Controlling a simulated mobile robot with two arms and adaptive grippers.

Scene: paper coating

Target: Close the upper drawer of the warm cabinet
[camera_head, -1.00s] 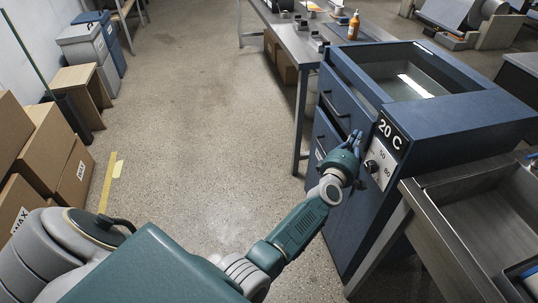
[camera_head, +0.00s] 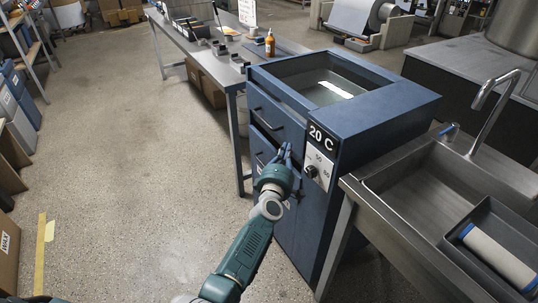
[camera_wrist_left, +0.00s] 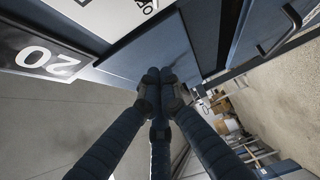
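The warm cabinet (camera_head: 395,110) is blue, with an open-topped basin and a "20 C" label, and stands right of centre in the head view. My left gripper (camera_head: 285,151) is at the cabinet front, by the drawer's lower right corner and beside the dial panel. In the left wrist view its fingers (camera_wrist_left: 158,76) meet at the tips, with nothing seen between them, close to a blue panel. Whether they touch it is unclear. My right gripper is out of view.
A steel sink (camera_head: 430,190) with a tap adjoins the cabinet on the right, holding a dark tray (camera_head: 495,225) with a roll. A long metal table (camera_head: 205,52) with an orange bottle (camera_head: 270,43) stands behind. The floor left of the cabinet is clear.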

